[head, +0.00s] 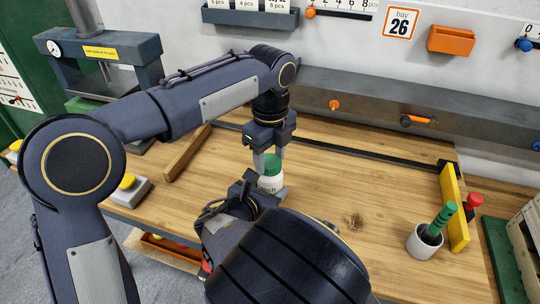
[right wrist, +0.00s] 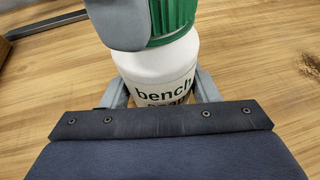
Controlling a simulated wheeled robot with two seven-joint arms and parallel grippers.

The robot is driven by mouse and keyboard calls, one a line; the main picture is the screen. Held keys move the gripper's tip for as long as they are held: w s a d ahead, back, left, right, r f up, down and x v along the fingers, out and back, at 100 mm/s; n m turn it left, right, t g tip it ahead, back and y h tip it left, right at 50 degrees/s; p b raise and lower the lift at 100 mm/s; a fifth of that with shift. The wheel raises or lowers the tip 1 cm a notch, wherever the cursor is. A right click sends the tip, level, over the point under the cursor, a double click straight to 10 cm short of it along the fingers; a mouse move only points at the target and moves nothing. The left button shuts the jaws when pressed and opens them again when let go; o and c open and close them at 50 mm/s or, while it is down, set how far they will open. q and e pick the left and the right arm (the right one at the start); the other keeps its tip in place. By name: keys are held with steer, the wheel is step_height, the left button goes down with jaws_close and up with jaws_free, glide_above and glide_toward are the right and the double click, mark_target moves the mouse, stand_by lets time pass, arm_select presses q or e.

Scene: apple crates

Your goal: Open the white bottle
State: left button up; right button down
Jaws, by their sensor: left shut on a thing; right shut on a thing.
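The white bottle (head: 270,184) stands upright on the wooden bench in the head view, with a green ribbed cap (head: 272,166) on its top. In the right wrist view, the bottle (right wrist: 155,66) shows a "bench" label, and its cap (right wrist: 174,15) sits at the neck. My left gripper (head: 271,158) comes down from above and is shut on the cap; one grey finger covers part of it. My right gripper (right wrist: 163,92) is shut on the bottle's body, with a finger on each side. I cannot tell whether the cap is loosened.
A white cup (head: 424,243) with a green-handled tool stands at the right beside a yellow bar (head: 454,208). A yellow-button box (head: 128,189) is at the left. A grey rail (head: 390,105) runs along the back. The bench between bottle and cup is mostly clear.

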arm_select(q)
steer(key=n, duration=0.5)
steer(key=shift+n, duration=0.3)
steer(key=n, duration=0.2)
steer(key=shift+n, duration=0.4)
steer(key=n, duration=1.3)
steer(key=shift+r, duration=0.1)
steer(key=n, duration=0.5)
steer(key=shift+n, duration=0.4)
steer(key=n, duration=1.4)
steer(key=shift+r, duration=0.2)
steer(key=shift+r, duration=0.95)
